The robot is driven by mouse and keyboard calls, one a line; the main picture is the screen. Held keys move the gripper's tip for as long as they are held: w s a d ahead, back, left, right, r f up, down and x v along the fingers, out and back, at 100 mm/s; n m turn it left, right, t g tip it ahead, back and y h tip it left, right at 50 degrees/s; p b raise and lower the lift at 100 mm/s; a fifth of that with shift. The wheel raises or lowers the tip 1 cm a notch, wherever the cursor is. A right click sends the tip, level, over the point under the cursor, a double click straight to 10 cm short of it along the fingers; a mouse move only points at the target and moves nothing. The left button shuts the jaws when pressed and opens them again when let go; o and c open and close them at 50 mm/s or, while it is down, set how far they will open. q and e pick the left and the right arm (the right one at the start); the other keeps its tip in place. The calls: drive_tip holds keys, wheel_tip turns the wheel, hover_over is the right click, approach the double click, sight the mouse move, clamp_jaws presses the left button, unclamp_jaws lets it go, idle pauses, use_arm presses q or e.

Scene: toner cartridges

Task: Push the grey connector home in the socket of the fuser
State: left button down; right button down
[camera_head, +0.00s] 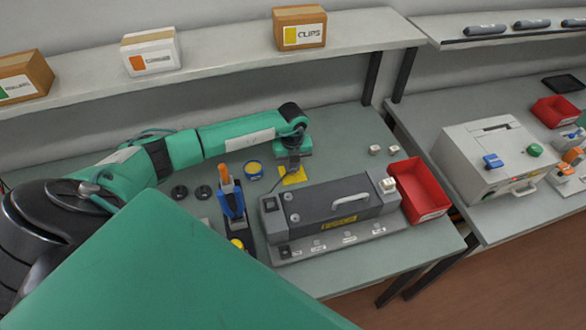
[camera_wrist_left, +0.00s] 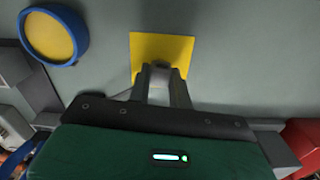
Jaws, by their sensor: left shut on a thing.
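The fuser (camera_head: 335,215), a long dark grey unit with a carry handle and a yellow label, lies on the bench. I cannot clearly make out its socket. My left gripper (camera_head: 292,166) is behind the fuser, above a yellow square on the bench. In the left wrist view the gripper (camera_wrist_left: 160,72) is shut on a small grey piece, the grey connector (camera_wrist_left: 158,66), mostly hidden by the fingers. A thin dark cable runs from near the gripper towards the fuser's left end. The connector is apart from the fuser. My right gripper is out of view.
A red bin (camera_head: 420,190) stands at the fuser's right end. A blue-orange tool in a holder (camera_head: 231,204) stands at its left. A blue-rimmed yellow disc (camera_head: 253,169) and black discs lie behind. The bench behind and right of the gripper is mostly clear.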

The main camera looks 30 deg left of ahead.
use_arm(q)
drive_tip(key=shift+r+p, duration=0.65)
drive_tip(key=shift+r, duration=0.3)
idle(0.5)
drive_tip(key=shift+r, duration=0.1)
